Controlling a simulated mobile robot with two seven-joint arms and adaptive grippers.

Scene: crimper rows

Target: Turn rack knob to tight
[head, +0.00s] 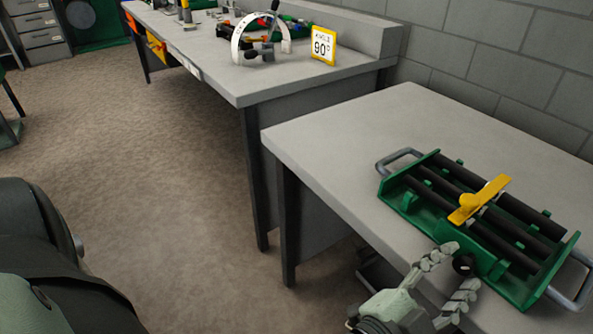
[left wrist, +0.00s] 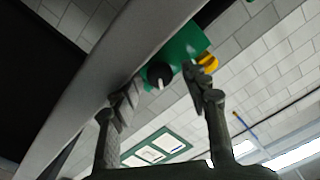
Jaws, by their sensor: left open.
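The green rack (head: 408,200) lies on the near grey table at the right of the head view. It holds dark bars, with a yellow lever (head: 482,198) across them and a grey handle at each end. Its black round knob (head: 463,265) is on the side facing me. The knob also shows in the left wrist view (left wrist: 159,74), with a white mark pointing down in the picture. My left gripper (head: 459,268) is open, its fingers apart on either side of the knob. Contact with the knob cannot be told. My right gripper is not in view.
The near table (head: 350,130) is bare left of and behind the rack. A second table (head: 225,60) behind holds a white arched gauge (head: 240,38), a yellow-edged 90° sign (head: 323,43) and small tools. A block wall stands at the right.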

